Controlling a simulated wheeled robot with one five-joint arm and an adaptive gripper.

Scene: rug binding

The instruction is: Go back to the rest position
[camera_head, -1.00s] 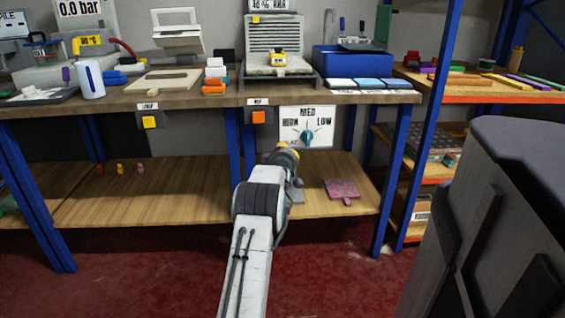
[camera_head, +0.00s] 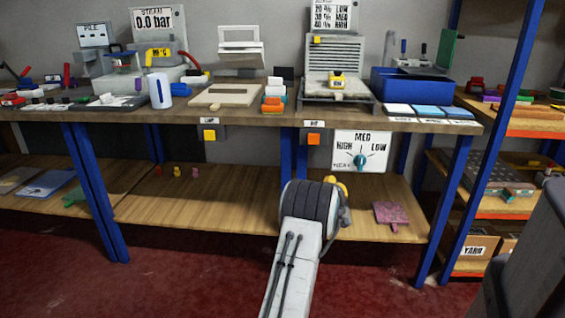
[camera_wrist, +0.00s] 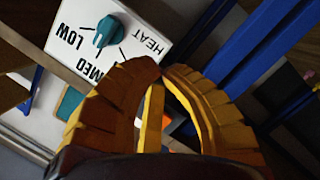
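The task names no object, only my own rest position. My gripper's yellow fingers (camera_wrist: 164,72) fill the middle of the wrist view. Their tips are a small gap apart, and I see nothing held between them. In the head view my gripper (camera_head: 340,185) is a small yellow patch mostly hidden behind my forearm. It is below the heat dial panel (camera_head: 375,142), and I see no contact. The wrist view shows the panel (camera_wrist: 135,22) with its teal knob (camera_wrist: 103,35) beyond the fingers.
The workbench (camera_head: 240,117) stands ahead, with a lower wooden shelf (camera_head: 230,205) and blue legs. A pink piece (camera_head: 391,214) lies on that shelf, right of my arm. A shelving rack (camera_head: 500,170) stands right. Red floor (camera_head: 180,285) lies clear at lower left.

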